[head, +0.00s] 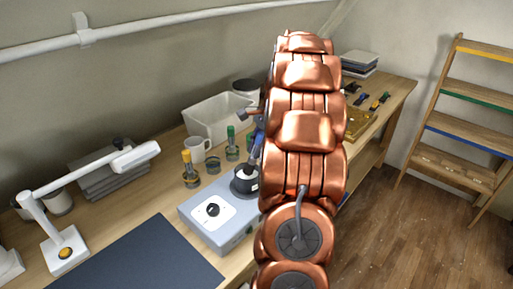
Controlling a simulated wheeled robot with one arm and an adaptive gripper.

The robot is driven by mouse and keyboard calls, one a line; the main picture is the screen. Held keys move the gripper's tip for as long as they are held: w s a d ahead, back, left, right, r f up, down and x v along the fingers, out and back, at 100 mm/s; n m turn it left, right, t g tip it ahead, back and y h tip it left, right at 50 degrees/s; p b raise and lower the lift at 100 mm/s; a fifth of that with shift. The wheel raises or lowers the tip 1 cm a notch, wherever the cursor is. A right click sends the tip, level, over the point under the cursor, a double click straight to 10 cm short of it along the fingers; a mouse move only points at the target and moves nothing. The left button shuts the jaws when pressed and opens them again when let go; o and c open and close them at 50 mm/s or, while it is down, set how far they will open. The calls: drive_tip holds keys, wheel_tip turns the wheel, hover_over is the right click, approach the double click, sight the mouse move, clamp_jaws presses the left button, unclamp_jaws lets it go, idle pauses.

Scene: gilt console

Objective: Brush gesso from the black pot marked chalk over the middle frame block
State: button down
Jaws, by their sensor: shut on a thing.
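A black pot (243,185) with a white label and pale contents stands on the grey warmer box (224,236), close to my arm. My gripper (257,150) shows only as a small bluish-grey part above the pot, largely hidden behind my copper arm. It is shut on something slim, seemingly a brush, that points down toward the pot. Whether the tip is inside the pot cannot be told. The label's words are too small to read. No frame block can be made out; my arm hides the middle right of the bench.
A white lamp (62,246) and dark mat (141,258) lie left. Tools (372,100) lie right. A shelf ladder (462,125) stands beyond.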

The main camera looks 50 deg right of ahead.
drive_tip(key=shift+f, duration=0.65)
idle(1.6)
drive_tip(key=shift+r, duration=0.15)
drive_tip(key=shift+r+p, duration=1.55)
drive_tip(key=shift+r, duration=1.85)
drive_tip(key=c, duration=1.5)
unclamp_jaws()
drive_tip(key=shift+c, duration=0.2)
clamp_jaws()
